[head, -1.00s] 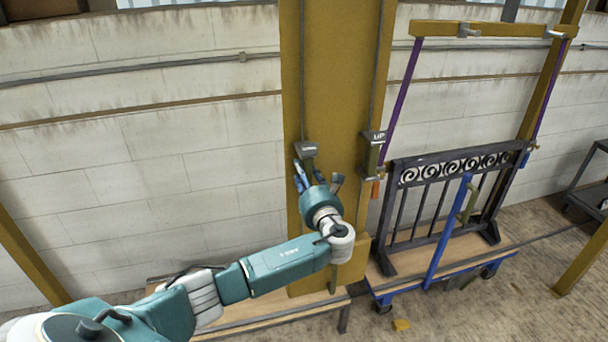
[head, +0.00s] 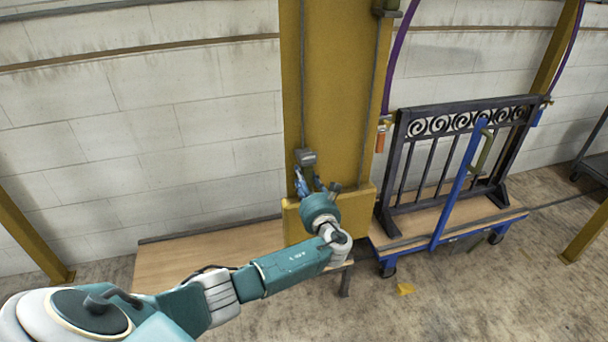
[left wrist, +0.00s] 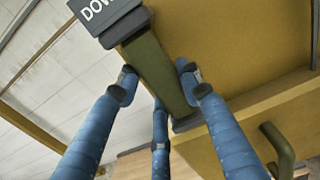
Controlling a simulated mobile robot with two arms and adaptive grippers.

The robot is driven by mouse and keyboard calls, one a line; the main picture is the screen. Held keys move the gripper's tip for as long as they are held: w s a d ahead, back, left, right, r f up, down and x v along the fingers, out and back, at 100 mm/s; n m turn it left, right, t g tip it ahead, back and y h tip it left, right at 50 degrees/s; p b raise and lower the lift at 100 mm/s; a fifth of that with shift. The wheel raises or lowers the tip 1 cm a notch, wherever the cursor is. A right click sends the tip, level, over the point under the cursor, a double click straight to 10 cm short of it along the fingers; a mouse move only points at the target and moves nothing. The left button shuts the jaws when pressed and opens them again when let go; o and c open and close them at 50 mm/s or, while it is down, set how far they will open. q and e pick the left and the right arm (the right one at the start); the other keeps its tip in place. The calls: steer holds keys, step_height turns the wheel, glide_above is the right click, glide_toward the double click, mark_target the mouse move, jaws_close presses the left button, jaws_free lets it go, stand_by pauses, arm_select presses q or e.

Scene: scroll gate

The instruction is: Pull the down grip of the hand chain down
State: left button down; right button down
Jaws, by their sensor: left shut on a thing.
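The down grip shows in the left wrist view as a dark block marked "DOW" (left wrist: 103,14), its end cut off, above an olive green handle (left wrist: 160,78). In the head view its grey block (head: 306,157) hangs on a chain before the yellow column. My left gripper (head: 315,186) has its blue fingers closed around the green handle, just below the block, and hides much of it. The fingers also show in the left wrist view (left wrist: 160,95). The up grip (head: 385,8) is at the top edge, partly cut off. My right gripper is not in view.
The yellow column (head: 338,90) has a box-like base (head: 355,208) close below the grip. A wooden bench (head: 165,265) stands at left. A dark scroll gate (head: 420,165) stands on a blue-framed cart (head: 455,232) at right, with purple straps (head: 398,50) curving beside it.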

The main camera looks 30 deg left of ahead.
arm_select(q)
steer(key=shift+s+d+f, duration=0.1)
steer(key=shift+s+f, duration=0.05)
steer(key=shift+f, duration=0.65)
steer(key=c, duration=1.1)
jaws_free()
steer(key=shift+r, duration=0.1)
steer(key=v, duration=1.1)
steer(key=shift+s+d, duration=0.25)
steer(key=shift+d, duration=0.05)
